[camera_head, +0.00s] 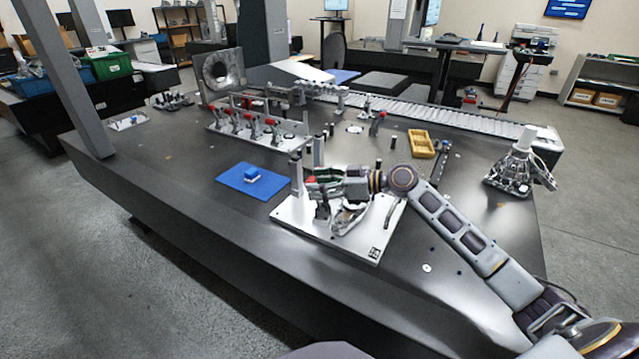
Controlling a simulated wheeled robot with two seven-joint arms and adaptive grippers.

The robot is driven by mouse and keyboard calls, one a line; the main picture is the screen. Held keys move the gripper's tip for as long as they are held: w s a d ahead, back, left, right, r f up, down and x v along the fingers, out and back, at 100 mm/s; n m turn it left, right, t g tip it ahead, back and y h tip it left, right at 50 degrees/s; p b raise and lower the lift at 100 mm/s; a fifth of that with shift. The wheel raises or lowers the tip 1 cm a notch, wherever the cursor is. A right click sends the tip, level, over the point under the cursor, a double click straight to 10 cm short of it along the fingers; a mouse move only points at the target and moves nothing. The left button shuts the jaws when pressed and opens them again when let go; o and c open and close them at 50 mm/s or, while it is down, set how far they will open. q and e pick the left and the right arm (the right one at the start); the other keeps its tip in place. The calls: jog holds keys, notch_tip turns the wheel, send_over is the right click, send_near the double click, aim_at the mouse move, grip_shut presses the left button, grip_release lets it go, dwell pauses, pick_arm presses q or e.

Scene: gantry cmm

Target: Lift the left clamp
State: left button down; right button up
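My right gripper (322,186) reaches in from the right over a light metal fixture plate (292,216) near the table's front edge. Its fingers point left, beside an upright grey post (296,176) at the plate's left side. A small red tip (311,180), perhaps a clamp handle, shows right at the fingers. The gripper hides most of what is there, so I cannot tell whether it touches or holds a clamp. A curved metal part (349,219) sits on the plate below the gripper. My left gripper is out of view.
A blue mat (236,186) with a small blue block (252,174) lies left of the plate. Behind stands a rail with several red-handled clamps (270,140). A yellow tray (421,145) and a metal device (512,172) are to the right. The front left tabletop is bare.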

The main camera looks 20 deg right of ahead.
jog(key=shift+a+r, duration=0.15)
jog(key=v, duration=1.2)
dwell(0.7)
dwell(0.5)
